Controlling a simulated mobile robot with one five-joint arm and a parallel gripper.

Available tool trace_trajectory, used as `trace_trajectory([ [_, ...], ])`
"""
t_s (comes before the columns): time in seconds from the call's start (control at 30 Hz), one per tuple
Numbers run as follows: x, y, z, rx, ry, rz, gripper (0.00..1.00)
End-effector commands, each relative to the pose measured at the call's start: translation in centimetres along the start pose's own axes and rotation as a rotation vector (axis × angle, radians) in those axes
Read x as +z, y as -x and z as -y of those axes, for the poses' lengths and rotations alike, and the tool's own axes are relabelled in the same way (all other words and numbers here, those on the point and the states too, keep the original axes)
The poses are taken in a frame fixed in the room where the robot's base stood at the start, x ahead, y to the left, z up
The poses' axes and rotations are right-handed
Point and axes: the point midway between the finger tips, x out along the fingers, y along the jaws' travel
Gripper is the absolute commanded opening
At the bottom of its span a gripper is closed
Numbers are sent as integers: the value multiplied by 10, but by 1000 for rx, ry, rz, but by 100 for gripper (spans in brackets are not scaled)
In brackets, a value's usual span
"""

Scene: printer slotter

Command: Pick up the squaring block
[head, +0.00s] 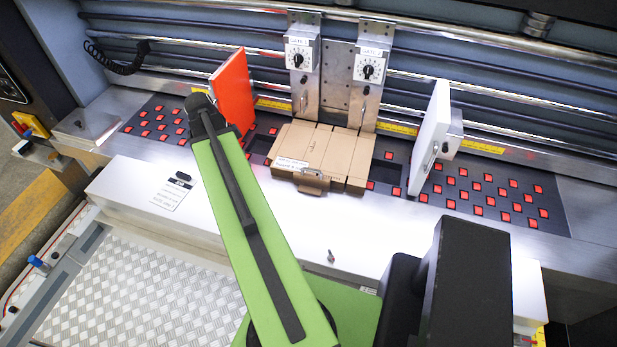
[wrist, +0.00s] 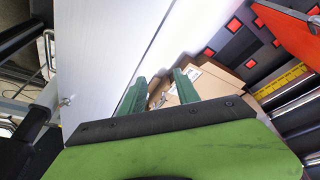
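In the wrist view a bit of metal (wrist: 159,99) shows between the fingers, in front of the cardboard (wrist: 215,82). My gripper (wrist: 159,77) has two green fingers set apart with nothing held between them. It points toward the cardboard from some way off. My gripper is not seen in the head view, where only my green arm shows.
A red upright plate (head: 232,90) stands left of the stack and a white upright plate (head: 429,137) stands right of it. Two metal gate units with dials (head: 299,56) (head: 369,69) stand behind. The white front ledge (head: 290,225) is mostly clear, with a small metal peg (head: 331,256).

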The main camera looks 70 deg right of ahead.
Motion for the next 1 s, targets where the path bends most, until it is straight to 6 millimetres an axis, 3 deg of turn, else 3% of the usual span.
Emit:
trace_trajectory([
  [0.03, -50, -3, -2, 25, -198, -28, 38],
  [0.1, -99, -12, -9, 47, -431, -65, 38],
  [0.2, -143, -20, -20, 64, -647, -105, 38],
  [0.27, -157, -24, -24, 69, -717, -119, 38],
  [0.47, -163, -30, -27, 71, -760, -127, 38],
  [0.57, -162, -42, -28, 71, -759, -126, 38],
  [1.0, -168, -140, -38, 71, -758, -125, 38],
])
